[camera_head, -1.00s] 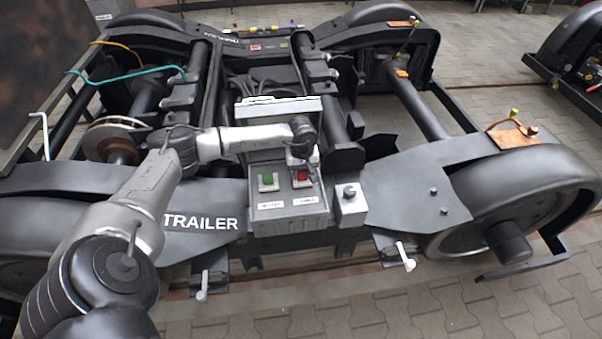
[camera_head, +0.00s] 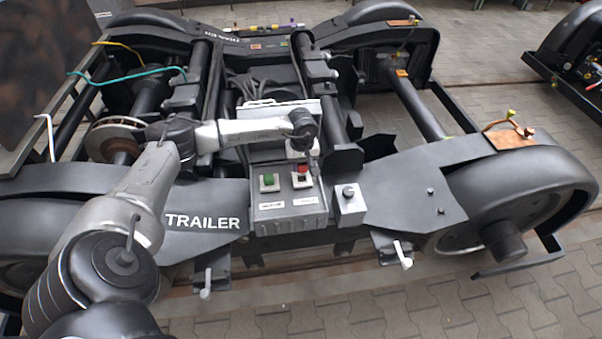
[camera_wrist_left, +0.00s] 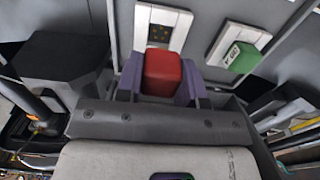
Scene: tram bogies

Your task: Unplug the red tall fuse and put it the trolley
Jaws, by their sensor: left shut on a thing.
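The red fuse (camera_wrist_left: 163,74) is a red block between the two purple fingers of my left gripper (camera_wrist_left: 162,84) in the left wrist view. The gripper is shut on its sides. A white plate (camera_wrist_left: 160,28) with dark marks shows right behind the fuse; I cannot tell whether the fuse still touches it. In the head view the red fuse (camera_head: 302,175) shows small on the sloped face of the grey control box (camera_head: 290,218), under my left gripper (camera_head: 304,158). My right gripper is out of view. I cannot make out a trolley.
A green fuse (camera_head: 268,181) sits on its own white plate left of the red one; it also shows in the left wrist view (camera_wrist_left: 243,56). A grey box with a knob (camera_head: 349,204) stands to the right. The dark bogie frame (camera_head: 200,195) surrounds the box. Paved floor (camera_head: 470,310) is clear in front.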

